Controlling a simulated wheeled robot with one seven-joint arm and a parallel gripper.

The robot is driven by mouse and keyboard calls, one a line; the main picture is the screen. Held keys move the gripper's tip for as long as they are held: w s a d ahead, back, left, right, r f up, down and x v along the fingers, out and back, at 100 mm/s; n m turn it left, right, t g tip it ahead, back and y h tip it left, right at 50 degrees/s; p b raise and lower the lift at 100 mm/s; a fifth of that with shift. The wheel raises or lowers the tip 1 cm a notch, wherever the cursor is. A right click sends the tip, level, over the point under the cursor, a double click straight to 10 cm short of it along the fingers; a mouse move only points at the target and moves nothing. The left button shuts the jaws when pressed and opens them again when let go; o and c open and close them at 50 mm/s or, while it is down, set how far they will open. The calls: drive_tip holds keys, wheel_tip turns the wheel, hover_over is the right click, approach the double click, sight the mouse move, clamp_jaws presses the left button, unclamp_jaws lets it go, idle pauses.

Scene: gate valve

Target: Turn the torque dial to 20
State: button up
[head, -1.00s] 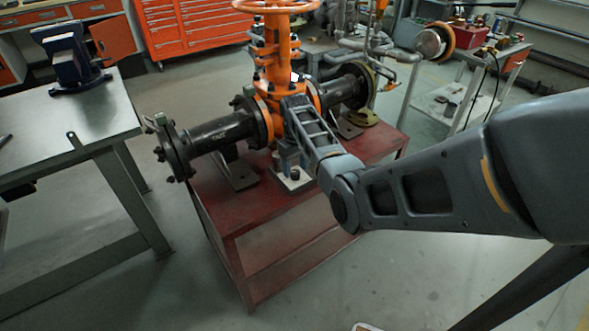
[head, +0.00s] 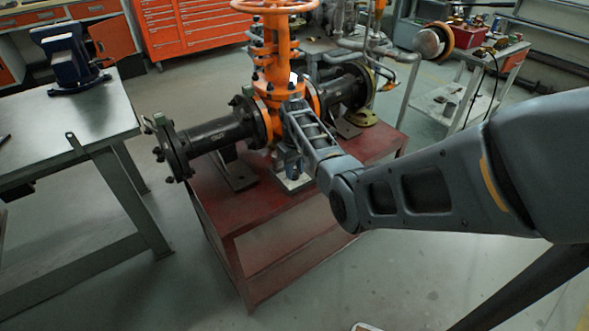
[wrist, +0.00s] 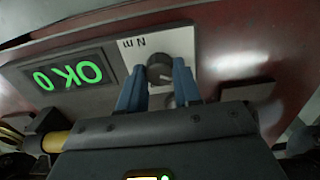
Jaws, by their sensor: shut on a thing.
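The torque dial (wrist: 159,69) is a small round dark knob on a pale plate marked "N m", which shows upside down in the wrist view. My gripper (wrist: 158,73) has its two blue fingers on either side of the dial and is shut on it. Beside the plate a dark display (wrist: 68,76) shows "0" and "OK" in green, also upside down. In the head view my gripper is low in front of the orange valve (head: 272,75), and the dial is hidden by my arm. The dial's pointer position is too small to read.
The valve and its black flanged pipe (head: 215,133) stand on a red table (head: 262,226). A metal workbench (head: 70,120) with a blue vise (head: 70,57) is at left. A grey cart (head: 440,104) is at the back right. Open floor lies between workbench and red table.

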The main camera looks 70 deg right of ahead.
drive_tip(key=shift+m, duration=0.4)
drive_tip(key=shift+c, duration=0.2)
drive_tip(key=m+p, duration=0.1)
drive_tip(key=m, duration=0.2)
drive_tip(key=shift+m, duration=0.4)
drive_tip(key=m, duration=0.4)
drive_tip(key=shift+m+p, duration=0.3)
drive_tip(key=shift+p, duration=0.05)
drive_tip(key=m, duration=0.4)
drive_tip(key=shift+m, duration=2.2)
drive_tip(key=o, duration=1)
drive_tip(key=shift+o, duration=0.2)
